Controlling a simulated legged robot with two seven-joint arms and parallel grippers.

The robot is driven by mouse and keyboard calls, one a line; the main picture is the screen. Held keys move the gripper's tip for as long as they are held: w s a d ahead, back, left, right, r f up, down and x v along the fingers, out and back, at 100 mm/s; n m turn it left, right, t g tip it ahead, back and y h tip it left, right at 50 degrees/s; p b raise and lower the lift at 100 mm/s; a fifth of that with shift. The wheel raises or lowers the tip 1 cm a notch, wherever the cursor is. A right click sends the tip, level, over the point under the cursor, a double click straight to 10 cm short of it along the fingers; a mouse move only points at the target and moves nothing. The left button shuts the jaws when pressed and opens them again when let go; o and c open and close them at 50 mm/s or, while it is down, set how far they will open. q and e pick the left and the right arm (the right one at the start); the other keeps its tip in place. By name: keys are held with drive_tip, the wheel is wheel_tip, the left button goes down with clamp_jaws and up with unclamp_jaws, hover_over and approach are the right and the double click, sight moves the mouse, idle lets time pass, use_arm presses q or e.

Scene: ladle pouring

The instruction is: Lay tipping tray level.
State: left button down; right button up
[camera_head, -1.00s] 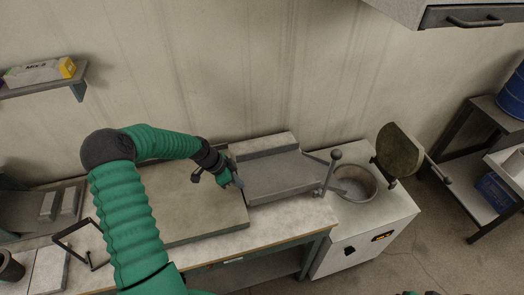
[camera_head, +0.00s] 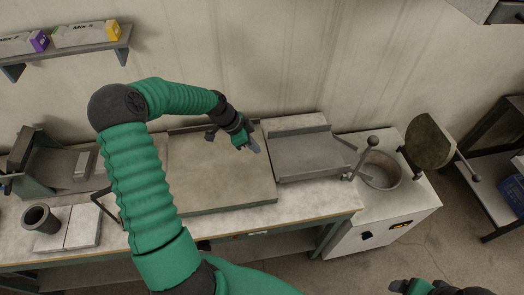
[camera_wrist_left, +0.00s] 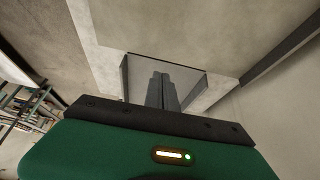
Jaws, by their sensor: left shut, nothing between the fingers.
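The tipping tray (camera_head: 308,158) is a grey, shallow metal tray at the right end of the workbench. Its narrowed end points right, toward the round pot (camera_head: 380,171). It looks about level, but a slight tilt is hard to judge. A lever with a ball knob (camera_head: 372,142) stands upright at that end. My left gripper (camera_head: 254,147) is shut and empty, just left of the tray and apart from it. The left wrist view shows the shut fingers (camera_wrist_left: 162,92) in front of a grey tray-like surface (camera_wrist_left: 165,68). My right gripper (camera_head: 438,287) is partly cut off at the bottom right.
A flat grey-brown board (camera_head: 215,175) covers the bench middle. A dark cup (camera_head: 40,220) and a second grey metal unit (camera_head: 48,165) are at the left. A round lid (camera_head: 430,142) stands tilted beside the pot. A wall shelf (camera_head: 75,45) holds boxes.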

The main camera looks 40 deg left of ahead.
use_arm(q)
drive_tip(key=s+d+n+y+b, duration=0.1)
drive_tip(key=s+d, duration=0.3)
drive_tip(key=d, duration=0.4)
drive_tip(key=s+d+r+n+g+y+b, duration=0.1)
drive_tip(key=s+d+n, duration=0.3)
drive_tip(key=d, duration=0.3)
drive_tip(key=s+d+r+n+y+b, duration=0.1)
drive_tip(key=s+d+n, duration=0.2)
drive_tip(key=s+d, duration=0.3)
drive_tip(key=shift+d+r+g+y, duration=0.3)
drive_tip(key=shift+d+y, duration=0.1)
drive_tip(key=shift+d, duration=0.9)
use_arm(e)
drive_tip(key=shift+w+d+f, duration=0.15)
drive_tip(key=shift+d+f, duration=0.6)
drive_tip(key=shift+f, duration=0.25)
drive_tip(key=shift+w+d+f, duration=0.15)
drive_tip(key=shift+d+f, duration=0.6)
drive_tip(key=shift+f, duration=0.2)
